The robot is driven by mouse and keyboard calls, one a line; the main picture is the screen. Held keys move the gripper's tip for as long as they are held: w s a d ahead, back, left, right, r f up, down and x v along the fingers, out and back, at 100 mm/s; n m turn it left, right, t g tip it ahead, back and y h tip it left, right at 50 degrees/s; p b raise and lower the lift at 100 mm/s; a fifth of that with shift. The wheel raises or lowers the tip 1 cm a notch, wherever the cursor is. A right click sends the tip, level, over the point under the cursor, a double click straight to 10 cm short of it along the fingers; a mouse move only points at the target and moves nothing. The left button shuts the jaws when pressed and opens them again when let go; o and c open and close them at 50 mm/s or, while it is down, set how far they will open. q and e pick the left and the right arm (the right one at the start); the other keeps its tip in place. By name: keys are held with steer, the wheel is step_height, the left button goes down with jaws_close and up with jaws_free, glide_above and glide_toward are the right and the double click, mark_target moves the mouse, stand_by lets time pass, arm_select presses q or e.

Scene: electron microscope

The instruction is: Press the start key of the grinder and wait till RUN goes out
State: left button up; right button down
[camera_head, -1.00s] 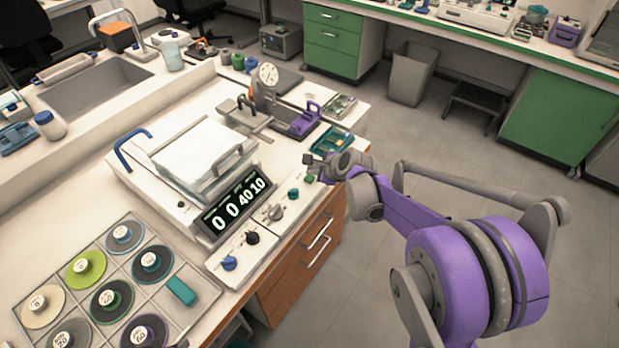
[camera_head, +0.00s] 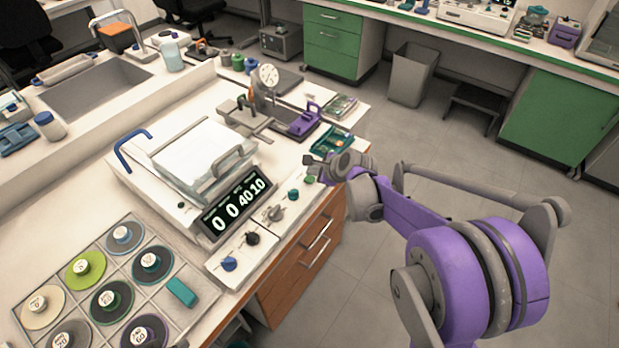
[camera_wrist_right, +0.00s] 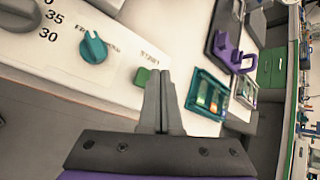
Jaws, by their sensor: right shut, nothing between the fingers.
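The grinder (camera_head: 205,160) is a white machine on the left bench with a black display (camera_head: 237,203) reading 0 0 40 10 in pale digits. Its small labels are too small to read, so I cannot tell whether RUN is lit. The green start key (camera_wrist_right: 142,77) sits on the front panel, past a teal knob; it also shows in the head view (camera_head: 310,180). My right gripper (camera_wrist_right: 160,75) is shut and empty. In the wrist view its fingertips appear just right of the key; I cannot tell whether they touch the panel. My left gripper is not in view.
Several knobs line the panel, including a blue one (camera_head: 229,263). A tray (camera_head: 190,322) of labelled discs lies at the near left. A teal box (camera_head: 332,141) and a purple-handled fixture (camera_head: 300,122) stand beyond my right gripper. Open floor lies right of the bench.

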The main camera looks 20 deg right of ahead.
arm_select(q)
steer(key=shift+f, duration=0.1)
arm_select(e)
steer(key=shift+f, duration=0.1)
stand_by(0.5)
arm_select(q)
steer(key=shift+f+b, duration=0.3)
steer(key=shift+b, duration=0.1)
arm_select(e)
steer(key=shift+f, duration=0.35)
